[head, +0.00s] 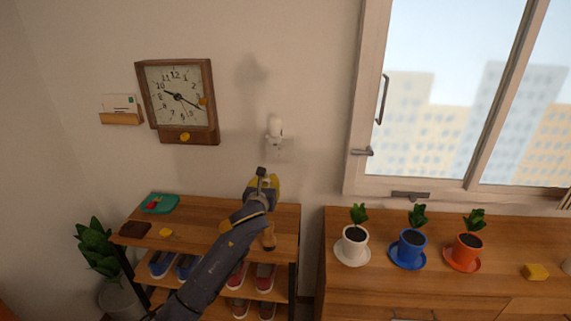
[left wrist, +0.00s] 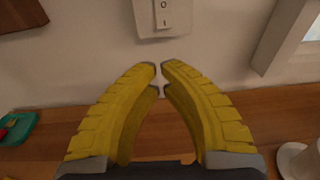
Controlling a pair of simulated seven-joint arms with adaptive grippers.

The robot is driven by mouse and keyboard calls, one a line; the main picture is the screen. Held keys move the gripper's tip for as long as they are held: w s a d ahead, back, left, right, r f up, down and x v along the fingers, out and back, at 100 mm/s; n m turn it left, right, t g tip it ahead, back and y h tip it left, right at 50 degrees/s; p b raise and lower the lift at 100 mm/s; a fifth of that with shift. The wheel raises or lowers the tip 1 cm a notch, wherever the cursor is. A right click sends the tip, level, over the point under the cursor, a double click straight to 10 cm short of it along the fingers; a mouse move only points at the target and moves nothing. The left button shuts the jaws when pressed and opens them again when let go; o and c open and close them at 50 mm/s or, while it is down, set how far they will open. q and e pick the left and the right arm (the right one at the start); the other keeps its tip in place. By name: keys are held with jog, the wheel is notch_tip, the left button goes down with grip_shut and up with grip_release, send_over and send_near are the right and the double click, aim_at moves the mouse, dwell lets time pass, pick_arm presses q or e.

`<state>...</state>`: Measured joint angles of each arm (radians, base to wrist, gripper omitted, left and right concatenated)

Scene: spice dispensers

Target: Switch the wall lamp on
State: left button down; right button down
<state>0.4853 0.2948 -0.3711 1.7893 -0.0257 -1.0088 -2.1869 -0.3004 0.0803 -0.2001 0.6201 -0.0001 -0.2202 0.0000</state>
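In the left wrist view the white rocker switch (left wrist: 163,14) marked O above and I below is at the top edge, partly cut off. My left gripper (head: 263,173) is below the lamp in the head view. Its yellow fingertips (left wrist: 161,66) meet with nothing held, below the switch and apart from it in the picture. My right gripper is not in view.
A clock (head: 178,98) hangs to the left. A wooden shoe shelf (head: 200,220) stands below, with a teal tray (head: 160,204) on top. A window (head: 365,100) is to the right, above a cabinet with potted plants (head: 411,242). The wall around the switch is clear.

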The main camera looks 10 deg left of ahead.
aim_at(279, 159)
pick_arm(q)
jog(key=shift+s+d+r+y, duration=0.3)
jog(key=shift+s+d+r, duration=0.25)
jog(key=shift+d+r, duration=0.3)
jog(key=shift+w, duration=0.1)
jog(key=w, duration=0.4)
jog(key=w+a+f, duration=0.1)
jog(key=w, duration=0.8)
jog(key=shift+w+a+f, duration=0.25)
jog(key=shift+a+f, duration=0.1)
jog(key=shift+f, duration=0.05)
